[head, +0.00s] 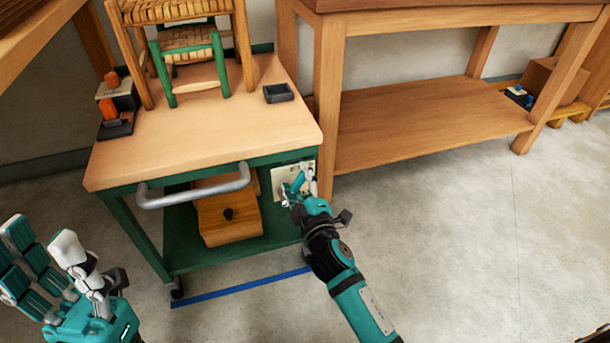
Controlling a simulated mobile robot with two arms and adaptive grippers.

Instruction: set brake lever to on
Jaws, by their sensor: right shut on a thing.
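A cart (215,138) with a pale wooden top and green frame stands left of centre. A pale plate (279,180) is fixed on its front right side, below the top. My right gripper (298,184) is at this plate, its fingers closed on the brake lever. The fingers hide the lever almost wholly, so its setting cannot be read. My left gripper (48,255) is at the lower left, fingers spread and empty, apart from the cart.
A grey push handle (193,187) juts from the cart's front. Stools, orange-topped tools and a dark tray (279,93) are on top; a wooden drawer box (228,215) is below. A workbench (420,122) stands right. Blue tape (240,287) marks the floor.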

